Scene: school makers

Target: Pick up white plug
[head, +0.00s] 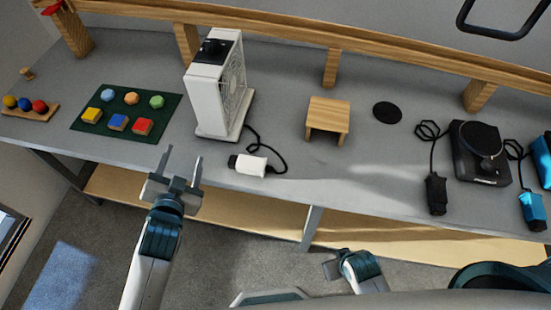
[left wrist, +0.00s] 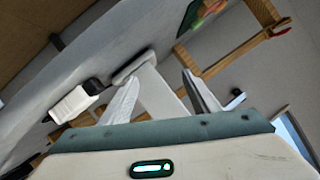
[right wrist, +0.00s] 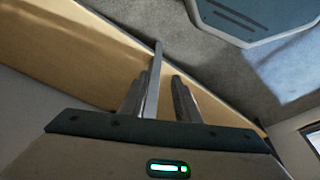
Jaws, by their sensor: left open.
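The white plug (head: 250,165) lies on the grey bench near its front edge, with a black end and a black cord that loops back to the white fan heater (head: 214,95). In the left wrist view the plug (left wrist: 74,103) shows left of the fingers. My left gripper (head: 183,155) is open and empty, left of the plug, apart from it and near the bench's front edge. My right gripper (right wrist: 156,80) has a narrow gap between its fingers and is empty, low in front of the bench and far from the plug.
A green board (head: 104,130) with coloured pieces lies left of the heater. A small wooden stand (head: 328,113) and a black disc (head: 387,113) are to the right. A black device (head: 464,165) and a black plug (head: 436,194) lie further right. The bench right of the white plug is clear.

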